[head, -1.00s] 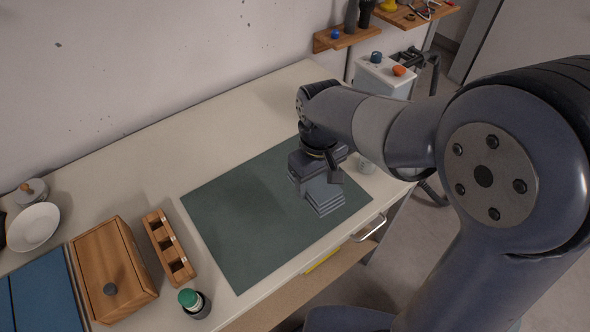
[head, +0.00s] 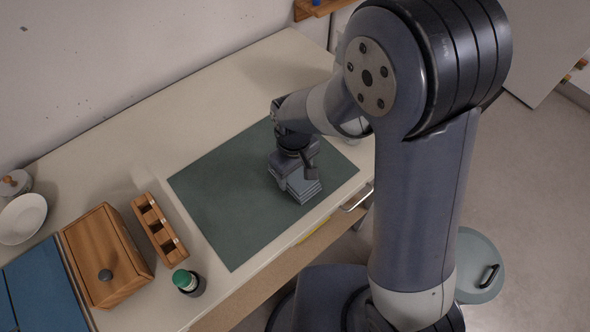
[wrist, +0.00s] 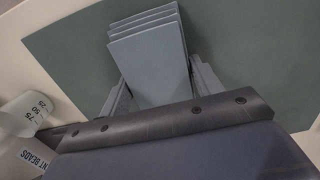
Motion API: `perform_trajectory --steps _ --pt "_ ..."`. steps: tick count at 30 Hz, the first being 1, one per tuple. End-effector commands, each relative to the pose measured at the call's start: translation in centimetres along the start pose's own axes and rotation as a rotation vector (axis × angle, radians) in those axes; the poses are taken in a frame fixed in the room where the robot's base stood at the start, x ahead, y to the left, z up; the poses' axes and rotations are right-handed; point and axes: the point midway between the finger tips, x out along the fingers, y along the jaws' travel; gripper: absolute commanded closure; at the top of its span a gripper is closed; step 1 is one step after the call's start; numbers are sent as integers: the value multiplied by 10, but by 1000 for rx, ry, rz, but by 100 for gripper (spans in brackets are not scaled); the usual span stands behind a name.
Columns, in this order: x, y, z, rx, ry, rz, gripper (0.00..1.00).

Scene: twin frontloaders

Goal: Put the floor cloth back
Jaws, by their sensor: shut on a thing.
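My gripper (head: 294,178) points down over the right part of the dark green mat (head: 225,205). It is shut on a folded blue-grey cloth (head: 304,190) that shows several stacked layers. In the wrist view the cloth (wrist: 150,55) stands between the two fingers and extends past their tips, with the mat (wrist: 80,60) behind it. I cannot tell whether the cloth touches the mat.
A slotted wooden rack (head: 160,228), a wooden lidded box (head: 106,256) and a green-capped bottle (head: 187,282) stand left of the mat. A marked beaker (wrist: 28,112) is close in the wrist view. A round lid (head: 478,265) is on the floor side, right of my arm.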

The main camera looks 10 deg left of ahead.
Motion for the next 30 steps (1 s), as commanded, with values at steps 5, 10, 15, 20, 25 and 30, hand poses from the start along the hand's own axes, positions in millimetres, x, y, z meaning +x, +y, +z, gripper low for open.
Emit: perform_trajectory --steps 5,10,15,20,25,30 --pt "0 0 0 0 1 0 60" --pt "3 0 0 0 1 0 35" --pt "3 0 0 0 1 0 21" --pt "2 0 0 0 1 0 17" --pt "1 0 0 0 1 0 17" --pt "-14 0 -2 0 6 1 17"
